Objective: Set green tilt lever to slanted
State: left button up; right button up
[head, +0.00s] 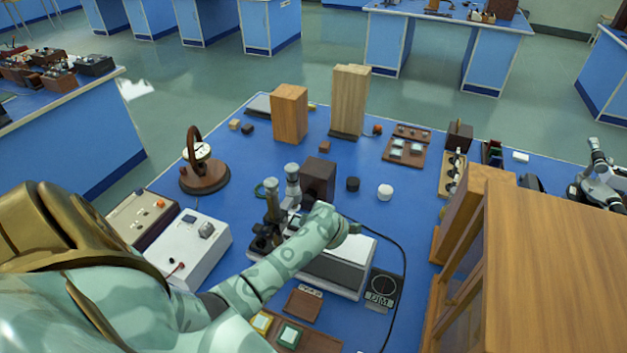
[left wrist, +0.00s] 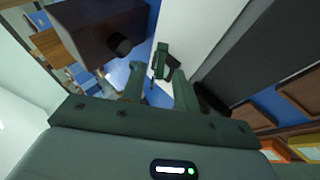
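My left gripper (left wrist: 158,74) shows in the left wrist view, with its two dark green fingers apart. A small dark green piece, which looks like the green tilt lever (left wrist: 160,60), appears just ahead of and between the fingertips, against a white surface. I cannot tell its tilt or whether the fingers touch it. In the head view my left arm reaches over the white instrument (head: 346,272) and hides the lever and the fingers. The dark brown box (head: 318,178) stands behind the instrument and shows at the wrist view's upper left (left wrist: 95,28). My right gripper is not seen.
A white box (head: 195,245) and a wooden ring stand (head: 204,176) stand to the left. A black cable (head: 402,258) curves along the right of the instrument. A large wooden cabinet (head: 555,265) blocks the right front.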

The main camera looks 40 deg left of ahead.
pick_arm(q)
jog(key=shift+w+a+f, duration=0.25)
jog(key=shift+f, duration=0.1)
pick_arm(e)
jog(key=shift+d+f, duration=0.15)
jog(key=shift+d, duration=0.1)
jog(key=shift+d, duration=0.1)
pick_arm(q)
grip_shut()
jog(key=shift+s+d+f+t+b, duration=0.15)
jog(key=shift+s+f+t+b, duration=0.2)
jog(key=shift+t, duration=0.45)
jog(key=shift+r, duration=0.1)
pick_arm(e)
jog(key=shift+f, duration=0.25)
pick_arm(q)
grip_release()
